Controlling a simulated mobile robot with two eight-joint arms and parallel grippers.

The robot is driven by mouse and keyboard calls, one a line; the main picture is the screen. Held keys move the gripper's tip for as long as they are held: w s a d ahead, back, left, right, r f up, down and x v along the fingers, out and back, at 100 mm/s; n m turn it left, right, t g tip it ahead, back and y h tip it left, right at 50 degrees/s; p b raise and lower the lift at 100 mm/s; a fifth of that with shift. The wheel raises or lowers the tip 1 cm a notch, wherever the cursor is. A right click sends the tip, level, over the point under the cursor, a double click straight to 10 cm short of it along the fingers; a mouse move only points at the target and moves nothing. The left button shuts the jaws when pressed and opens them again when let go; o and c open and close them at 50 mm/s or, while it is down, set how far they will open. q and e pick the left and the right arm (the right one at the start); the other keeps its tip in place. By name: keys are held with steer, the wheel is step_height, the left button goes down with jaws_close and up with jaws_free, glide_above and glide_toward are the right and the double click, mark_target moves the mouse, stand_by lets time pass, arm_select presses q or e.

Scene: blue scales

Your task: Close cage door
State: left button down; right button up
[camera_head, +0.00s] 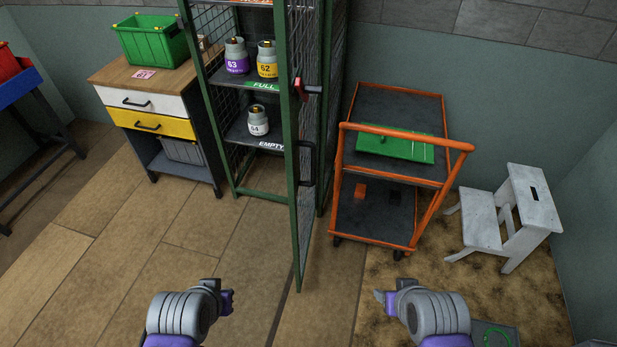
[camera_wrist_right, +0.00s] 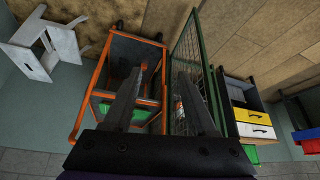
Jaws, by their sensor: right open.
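The green-framed mesh cage (camera_head: 213,95) stands at the back centre of the head view, with gas canisters on its shelves. Its cage door (camera_head: 297,225) stands open, swung out towards me and seen nearly edge-on. The door has a black handle (camera_head: 307,165) and a red latch part (camera_head: 299,88). In the right wrist view the door's mesh (camera_wrist_right: 190,45) shows beyond the fingers. My right gripper (camera_head: 382,296) is open and empty, right of the door and apart from it; its fingers also show in the wrist view (camera_wrist_right: 160,74). My left gripper (camera_head: 228,301) is left of the door; its jaws are unclear.
An orange cart (camera_head: 343,180) with a green case (camera_head: 395,146) stands close right of the door. A white step stool (camera_head: 482,218) is further right. A drawer cabinet (camera_head: 155,100) with a green crate (camera_head: 150,42) is left of the cage. Floor before the cage is clear.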

arm_select(q)
steer(key=shift+w, duration=0.5)
arm_select(e)
steer(key=shift+w, duration=0.5)
arm_select(q)
steer(key=shift+s, duration=0.1)
arm_select(e)
steer(key=shift+s, duration=0.1)
steer(key=shift+c, duration=0.3)
